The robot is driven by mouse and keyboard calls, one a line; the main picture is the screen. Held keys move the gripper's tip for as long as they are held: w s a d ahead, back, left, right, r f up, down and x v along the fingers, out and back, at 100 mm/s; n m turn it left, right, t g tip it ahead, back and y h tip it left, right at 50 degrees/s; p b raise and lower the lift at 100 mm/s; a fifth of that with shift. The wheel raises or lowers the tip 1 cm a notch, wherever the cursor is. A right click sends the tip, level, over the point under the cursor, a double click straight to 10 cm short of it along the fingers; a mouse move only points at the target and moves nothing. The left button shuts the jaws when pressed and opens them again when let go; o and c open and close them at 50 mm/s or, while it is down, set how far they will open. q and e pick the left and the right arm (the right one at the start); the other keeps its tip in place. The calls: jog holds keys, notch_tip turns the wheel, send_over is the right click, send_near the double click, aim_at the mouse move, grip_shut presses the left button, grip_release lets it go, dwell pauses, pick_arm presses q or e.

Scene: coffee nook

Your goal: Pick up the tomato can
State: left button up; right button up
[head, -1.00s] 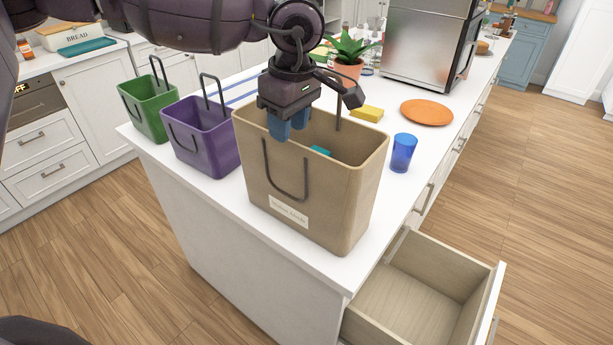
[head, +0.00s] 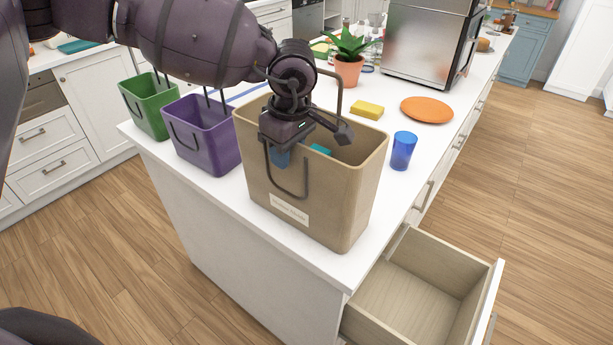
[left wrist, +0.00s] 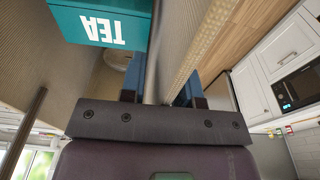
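No tomato can can be clearly made out. The tan shopping bag (head: 345,205) stands upright on the counter's near end, and its inside is mostly hidden in the head view. My left gripper (head: 285,155) is at the bag's front rim, with its blue fingers low beside the dark front handle. In the left wrist view the fingers (left wrist: 160,88) are apart, with a grey bar and the bag's woven rim (left wrist: 207,40) running between them. A round beige shape (left wrist: 118,58) shows partly behind the left finger; I cannot tell what it is. My right gripper is not in view.
A teal TEA box (left wrist: 103,22) is inside the tan bag. A purple bag (head: 205,145) and a green bag (head: 150,108) stand to the left. A blue cup (head: 403,150), yellow sponge (head: 366,109) and orange plate (head: 427,109) lie right. An open drawer (head: 415,300) juts out below.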

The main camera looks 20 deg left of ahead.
pick_arm(q)
grip_shut()
